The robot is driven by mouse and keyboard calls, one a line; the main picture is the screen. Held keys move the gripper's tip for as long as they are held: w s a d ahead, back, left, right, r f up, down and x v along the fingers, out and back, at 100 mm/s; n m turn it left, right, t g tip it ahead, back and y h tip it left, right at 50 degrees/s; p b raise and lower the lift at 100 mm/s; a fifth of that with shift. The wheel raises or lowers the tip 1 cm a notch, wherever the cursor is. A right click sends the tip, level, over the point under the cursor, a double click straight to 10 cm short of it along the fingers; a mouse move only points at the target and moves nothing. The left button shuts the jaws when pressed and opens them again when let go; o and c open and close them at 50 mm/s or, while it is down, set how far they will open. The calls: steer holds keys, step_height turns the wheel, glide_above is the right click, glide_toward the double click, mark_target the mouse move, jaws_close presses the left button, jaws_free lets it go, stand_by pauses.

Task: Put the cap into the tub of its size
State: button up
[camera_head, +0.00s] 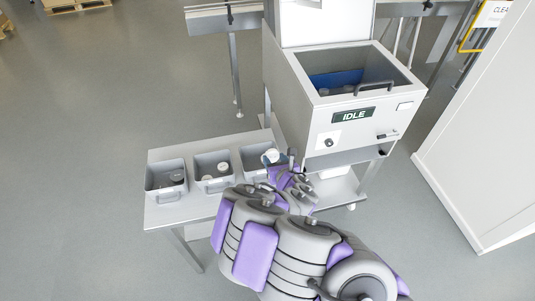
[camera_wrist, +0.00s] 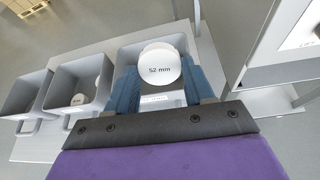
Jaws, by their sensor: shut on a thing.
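A white round cap (camera_wrist: 159,66) marked "52 mm" is in the wrist view, between the blue fingers of my gripper (camera_wrist: 159,78). My gripper is shut on it. In the head view the cap (camera_head: 271,156) shows at the tip of my gripper (camera_head: 277,160). The cap is over the right tub (camera_head: 252,174), whose inside it partly hides; this tub (camera_wrist: 124,57) also shows in the wrist view. Its front label is too blurred to read.
The tubs stand in a row on a grey table (camera_head: 185,216). A grey machine (camera_head: 317,118) with an "IDLE" sign and an open top stands behind on the right. A white panel (camera_head: 480,150) is at the far right. Open floor lies to the left.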

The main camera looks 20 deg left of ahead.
mark_target(268, 151)
steer(key=b+x, duration=0.2)
steer(key=x, duration=0.8)
steer(key=shift+d+f, duration=0.15)
steer(key=shift+d, duration=0.05)
steer(key=shift+f+b, duration=0.5)
steer(key=shift+b, duration=0.9)
steer(key=o, duration=1)
steer(key=shift+r+p, duration=0.15)
steer(key=shift+p, duration=0.25)
